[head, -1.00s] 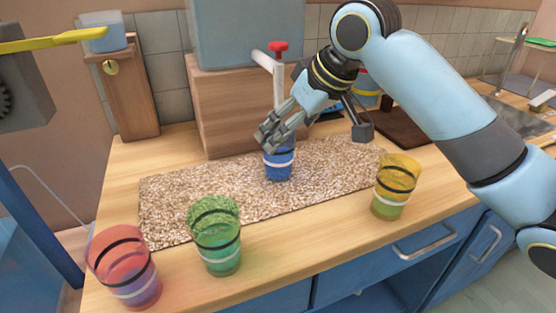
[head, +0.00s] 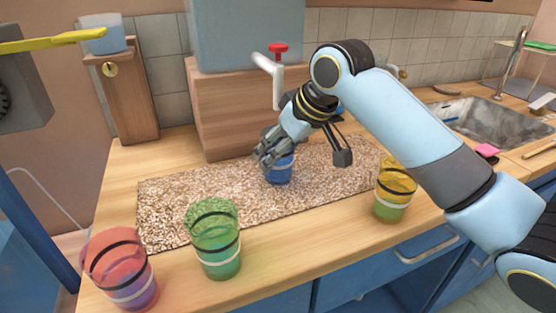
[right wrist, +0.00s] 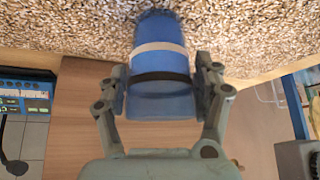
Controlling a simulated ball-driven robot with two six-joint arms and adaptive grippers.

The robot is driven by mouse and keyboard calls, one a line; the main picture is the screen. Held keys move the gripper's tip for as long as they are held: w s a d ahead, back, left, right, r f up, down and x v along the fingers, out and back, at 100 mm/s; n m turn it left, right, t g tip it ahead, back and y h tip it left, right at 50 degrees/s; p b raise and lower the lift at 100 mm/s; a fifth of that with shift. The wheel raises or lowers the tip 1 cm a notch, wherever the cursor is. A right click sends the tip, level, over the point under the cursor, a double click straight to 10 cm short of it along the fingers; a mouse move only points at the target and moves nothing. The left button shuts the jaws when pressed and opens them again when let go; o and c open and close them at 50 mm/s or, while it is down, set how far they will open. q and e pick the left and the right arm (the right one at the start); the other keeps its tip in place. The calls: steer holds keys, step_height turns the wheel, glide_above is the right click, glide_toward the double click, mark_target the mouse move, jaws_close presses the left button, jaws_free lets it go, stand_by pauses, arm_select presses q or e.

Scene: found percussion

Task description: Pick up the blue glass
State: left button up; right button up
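The blue glass (head: 279,175), with a light band and a dark band, stands on the speckled mat (head: 330,185) in the head view. My right gripper (head: 268,160) is down at its upper part, covering some of it. In the right wrist view the blue glass (right wrist: 160,60) lies between the two fingers (right wrist: 160,88), one on each side. The fingers are spread about as wide as the glass, with what look like narrow gaps; firm contact does not show. My left gripper is not in view.
A green glass (head: 215,245) and a red-purple glass (head: 122,275) stand at the front left. A yellow-green glass (head: 393,195) stands right of the mat, near my right arm.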

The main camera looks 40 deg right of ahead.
steer(key=c, duration=0.9)
steer(key=shift+r, duration=0.1)
